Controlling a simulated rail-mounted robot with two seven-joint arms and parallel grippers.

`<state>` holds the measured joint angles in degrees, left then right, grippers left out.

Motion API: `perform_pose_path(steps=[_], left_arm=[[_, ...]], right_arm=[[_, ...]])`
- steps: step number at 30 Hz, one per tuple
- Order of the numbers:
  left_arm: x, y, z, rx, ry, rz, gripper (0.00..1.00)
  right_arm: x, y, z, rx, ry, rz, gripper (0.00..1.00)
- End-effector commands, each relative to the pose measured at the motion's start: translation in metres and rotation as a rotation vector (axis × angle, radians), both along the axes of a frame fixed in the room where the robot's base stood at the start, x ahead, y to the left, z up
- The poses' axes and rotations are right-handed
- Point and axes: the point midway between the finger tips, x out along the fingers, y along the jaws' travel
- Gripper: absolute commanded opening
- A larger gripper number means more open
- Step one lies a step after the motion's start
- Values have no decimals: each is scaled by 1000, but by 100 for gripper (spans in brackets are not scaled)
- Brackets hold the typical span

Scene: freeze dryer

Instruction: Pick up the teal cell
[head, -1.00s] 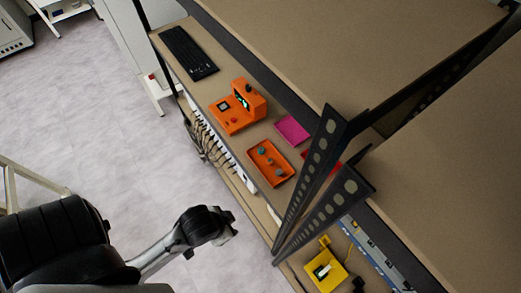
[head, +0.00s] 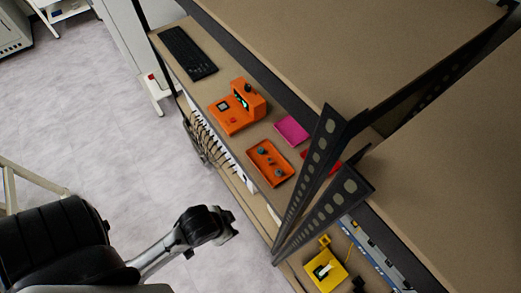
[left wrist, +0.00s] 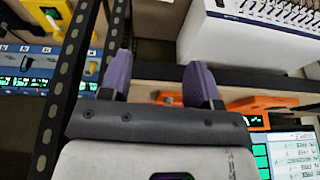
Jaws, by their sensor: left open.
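The orange tray (head: 255,166) lies on the bench in the head view, holding several small round pieces. The one at its upper left (head: 262,152) looks dark teal, but the pieces are too small to be sure which is the teal cell. My left arm comes in from the lower left, and its end stands over the floor, clear of the bench edge and below-left of the tray. In the left wrist view my left gripper (left wrist: 160,78) has its two purple fingers spread, with nothing between them. No teal cell can be made out there. My right gripper is not in view.
Black perforated uprights (head: 310,178) stand right of the tray. An orange device (head: 238,110), a magenta tray (head: 292,130) and a keyboard (head: 188,53) lie nearby. A yellow holder (head: 325,271) is lower right. In the wrist view, a white instrument (left wrist: 250,40) stands beyond the fingers.

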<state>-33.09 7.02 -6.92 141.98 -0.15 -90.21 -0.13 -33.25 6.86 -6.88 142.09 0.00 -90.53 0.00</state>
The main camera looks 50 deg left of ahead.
Motion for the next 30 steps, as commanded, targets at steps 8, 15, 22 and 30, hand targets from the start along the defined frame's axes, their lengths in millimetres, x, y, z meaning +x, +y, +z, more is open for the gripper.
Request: perform_pose_path(steps=[8,15,22,30], left_arm=[[98,17,24,235,-418,-184,57],[211,9,115,734,-1053,-566,57],[249,-42,193,1307,-1574,-1019,57],[245,-93,193,-1802,1795,1549,57]], right_arm=[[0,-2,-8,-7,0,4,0],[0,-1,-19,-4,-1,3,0],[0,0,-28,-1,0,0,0],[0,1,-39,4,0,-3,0]])
